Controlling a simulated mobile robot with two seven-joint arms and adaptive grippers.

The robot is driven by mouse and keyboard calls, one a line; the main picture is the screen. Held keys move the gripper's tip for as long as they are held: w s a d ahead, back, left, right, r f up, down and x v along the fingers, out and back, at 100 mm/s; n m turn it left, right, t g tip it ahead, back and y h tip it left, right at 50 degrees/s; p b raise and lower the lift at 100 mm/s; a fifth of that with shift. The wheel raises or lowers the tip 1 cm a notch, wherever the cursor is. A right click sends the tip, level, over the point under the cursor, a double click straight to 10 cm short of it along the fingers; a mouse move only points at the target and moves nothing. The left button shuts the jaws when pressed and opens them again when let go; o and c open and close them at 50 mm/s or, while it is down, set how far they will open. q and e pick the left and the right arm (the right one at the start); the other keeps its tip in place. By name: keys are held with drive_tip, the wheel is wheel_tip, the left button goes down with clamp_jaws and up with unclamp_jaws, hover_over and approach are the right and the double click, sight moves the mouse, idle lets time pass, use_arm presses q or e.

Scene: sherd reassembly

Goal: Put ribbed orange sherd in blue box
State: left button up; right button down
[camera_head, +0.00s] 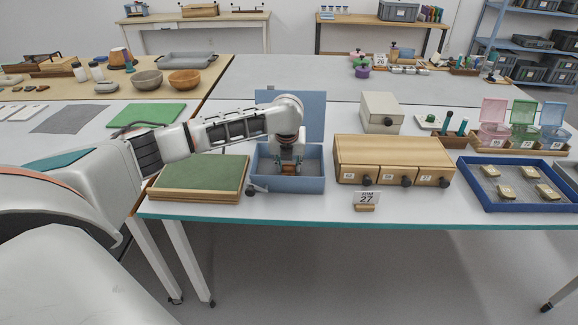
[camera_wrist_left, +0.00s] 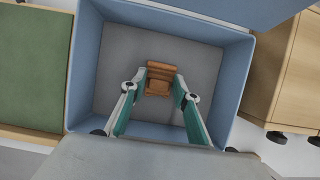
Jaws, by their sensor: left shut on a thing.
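The blue box (camera_head: 290,185) stands open on the table with its lid raised at the back; in the left wrist view its wall (camera_wrist_left: 86,60) surrounds my gripper from above. My left gripper (camera_head: 289,164) points down into the box. In the left wrist view the left gripper (camera_wrist_left: 159,88) is shut on the ribbed orange sherd (camera_wrist_left: 161,70), which is inside the box walls above the grey floor. I cannot tell whether the sherd touches the floor. In the head view the sherd (camera_head: 289,169) shows small between the fingertips. My right gripper is not in view.
A green-topped board (camera_head: 200,175) lies left of the box. A wooden drawer unit (camera_head: 393,152) stands close on its right. A blue tray (camera_head: 468,178) with several pale pieces is farther right. A number 27 sign (camera_head: 367,198) stands near the table's front edge.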

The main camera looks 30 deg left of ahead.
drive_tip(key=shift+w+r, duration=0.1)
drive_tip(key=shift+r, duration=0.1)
use_arm(q)
drive_tip(key=o, duration=1.1)
drive_tip(key=p+v, duration=0.4)
drive_tip(key=v, duration=0.8)
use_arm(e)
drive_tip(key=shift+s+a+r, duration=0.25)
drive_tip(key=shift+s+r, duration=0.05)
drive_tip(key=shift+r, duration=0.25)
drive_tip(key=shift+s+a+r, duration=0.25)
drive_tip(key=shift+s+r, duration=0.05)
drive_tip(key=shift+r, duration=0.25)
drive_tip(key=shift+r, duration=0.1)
